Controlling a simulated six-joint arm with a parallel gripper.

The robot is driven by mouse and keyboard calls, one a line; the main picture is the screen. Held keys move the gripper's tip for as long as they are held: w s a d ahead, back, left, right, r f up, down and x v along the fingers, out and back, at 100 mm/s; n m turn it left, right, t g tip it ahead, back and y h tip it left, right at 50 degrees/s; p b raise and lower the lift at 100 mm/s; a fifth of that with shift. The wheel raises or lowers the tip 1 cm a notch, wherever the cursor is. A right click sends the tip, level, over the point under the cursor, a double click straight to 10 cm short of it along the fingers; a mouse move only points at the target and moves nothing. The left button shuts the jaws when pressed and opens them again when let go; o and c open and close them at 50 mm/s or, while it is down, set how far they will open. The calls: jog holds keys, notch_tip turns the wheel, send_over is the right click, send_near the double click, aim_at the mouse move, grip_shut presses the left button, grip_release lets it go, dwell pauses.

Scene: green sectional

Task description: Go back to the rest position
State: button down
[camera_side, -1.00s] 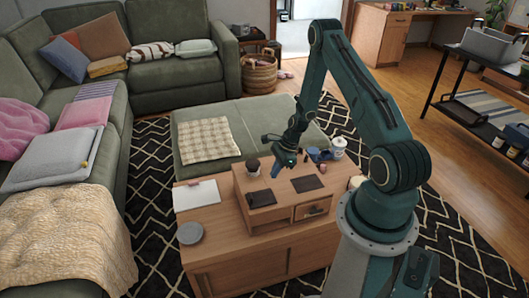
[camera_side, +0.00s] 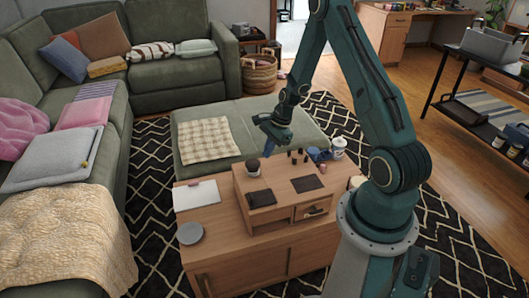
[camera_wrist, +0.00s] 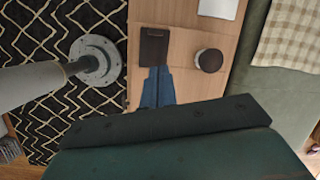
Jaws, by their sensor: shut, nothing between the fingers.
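My gripper (camera_side: 270,149) is in the air above the raised wooden box on the wooden cabinet (camera_side: 240,262) in the side view. Its fingers are together and hold nothing. In the wrist view the blue fingers (camera_wrist: 158,87) reach toward a dark flat pad (camera_wrist: 154,46) on the wood, with a dark round-topped pot (camera_wrist: 209,60) to their right. The pot also shows in the side view (camera_side: 253,166), left of and below the fingers.
Two dark pads lie on the box, one at the left (camera_side: 261,199) and one at the right (camera_side: 307,183). Small dark items, a blue object (camera_side: 318,155) and a white jar (camera_side: 338,147) stand behind. A green ottoman (camera_side: 227,117) lies beyond. The air above the cabinet is mostly clear.

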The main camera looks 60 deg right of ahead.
jog(key=s+a+r+n+h, duration=0.1)
jog(key=a+r+n, duration=0.5)
jog(key=r, duration=0.6)
jog(key=s+a+r+n+h, duration=0.1)
jog(key=a+r+n, duration=0.55)
jog(key=r, duration=0.55)
jog(key=s+a+r+n+t, duration=0.1)
jog(key=s+a+r+n, duration=0.4)
jog(key=s, duration=0.3)
jog(key=s+a+r+n+t, duration=0.1)
jog(key=s+a+r+n, duration=0.3)
jog(key=s, duration=0.5)
jog(key=shift+a+r+n+t, duration=0.4)
jog(key=shift+r+n, duration=0.1)
jog(key=shift+n, duration=0.35)
